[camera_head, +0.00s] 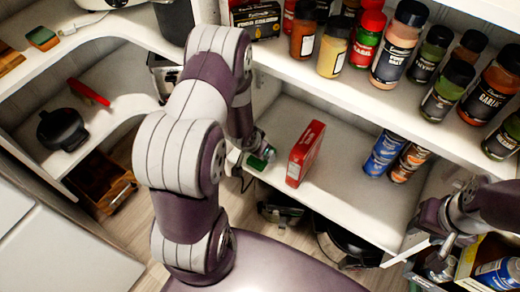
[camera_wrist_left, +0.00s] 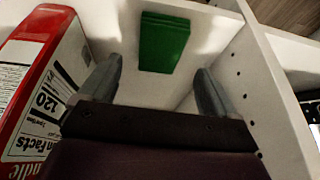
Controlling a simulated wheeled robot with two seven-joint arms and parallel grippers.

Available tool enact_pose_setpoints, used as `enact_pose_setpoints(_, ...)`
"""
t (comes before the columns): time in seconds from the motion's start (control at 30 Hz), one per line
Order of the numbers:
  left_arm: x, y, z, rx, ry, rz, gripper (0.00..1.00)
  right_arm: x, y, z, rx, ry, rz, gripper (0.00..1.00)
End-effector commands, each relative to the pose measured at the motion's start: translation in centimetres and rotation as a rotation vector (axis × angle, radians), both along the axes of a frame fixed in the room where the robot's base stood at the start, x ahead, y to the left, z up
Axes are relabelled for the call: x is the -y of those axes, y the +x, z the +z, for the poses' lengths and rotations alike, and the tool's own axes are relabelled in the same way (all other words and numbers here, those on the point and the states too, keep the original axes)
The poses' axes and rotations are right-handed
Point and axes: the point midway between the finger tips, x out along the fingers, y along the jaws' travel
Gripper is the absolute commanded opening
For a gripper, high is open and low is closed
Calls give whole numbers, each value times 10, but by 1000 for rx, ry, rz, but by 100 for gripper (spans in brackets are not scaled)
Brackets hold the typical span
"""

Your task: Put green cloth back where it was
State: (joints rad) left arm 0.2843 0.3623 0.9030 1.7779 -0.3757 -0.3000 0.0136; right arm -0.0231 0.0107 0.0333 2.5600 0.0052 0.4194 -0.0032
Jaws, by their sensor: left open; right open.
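The green cloth (camera_wrist_left: 163,42) is a flat folded rectangle in the left wrist view. It lies on a white surface, ahead of and apart from my left gripper (camera_wrist_left: 159,66), whose two fingers are spread and empty. In the head view the cloth (camera_head: 257,163) shows at the left end of a middle shelf, partly hidden by my left gripper (camera_head: 264,150). My right gripper (camera_head: 432,243) is open at the lower right, away from the cloth, near items on a lower level.
A red box (camera_head: 305,153) stands on the shelf right of the cloth; in the left wrist view the box (camera_wrist_left: 42,85) is close beside the left finger. Spice jars (camera_head: 396,45) fill the shelf above. The shelf between box and cans is clear.

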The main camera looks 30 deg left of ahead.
Motion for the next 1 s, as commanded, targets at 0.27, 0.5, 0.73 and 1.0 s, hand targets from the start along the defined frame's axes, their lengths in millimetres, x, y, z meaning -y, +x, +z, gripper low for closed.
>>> enact_pose_setpoints(0.27, 0, -23, 58, 1, 0, 1, 91, 0, 0, 27, 0, 0, 0, 43)
enact_pose_setpoints(0.5, 29, -39, 145, -108, 42, 31, 91, 0, 0, 27, 0, 0, 0, 43)
enact_pose_setpoints(0.73, 81, -105, 214, -260, -13, 56, 91, 0, 0, 27, 0, 0, 0, 43)
enact_pose_setpoints(1.0, 84, -112, 217, -278, -20, 60, 91, 0, 0, 27, 0, 0, 0, 43)
